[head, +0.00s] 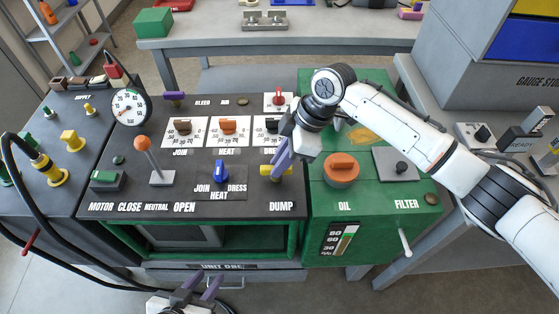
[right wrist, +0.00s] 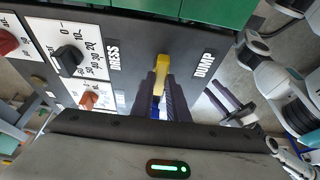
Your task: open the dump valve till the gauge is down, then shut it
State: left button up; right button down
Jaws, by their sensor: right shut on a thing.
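The yellow dump valve handle (head: 266,170) is on the dark panel above the word DUMP. My right gripper (head: 279,166) is shut on it, with its purple fingers over part of the handle. In the right wrist view the handle (right wrist: 162,63) sits between the two fingers (right wrist: 161,90). In the head view it seems to lie crosswise; its exact turn is partly hidden. The round white gauge (head: 129,107) stands at the panel's back left; its needle is too small to read surely. My left gripper (head: 197,287) is open and empty at the bottom, in front of the cart.
Left of the handle are the blue JOIN/HEAT/DRESS selector (head: 221,172), several dials and an orange-knobbed lever (head: 141,143). The green oil unit with its orange cap (head: 341,168) is to the right. A black hose (head: 22,222) loops at the far left.

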jog(key=c, duration=1.7)
grip_release()
jog(key=v, duration=1)
jog(key=shift+r+b, duration=0.2)
jog(key=shift+b, duration=0.2)
jog(key=shift+f, duration=0.1)
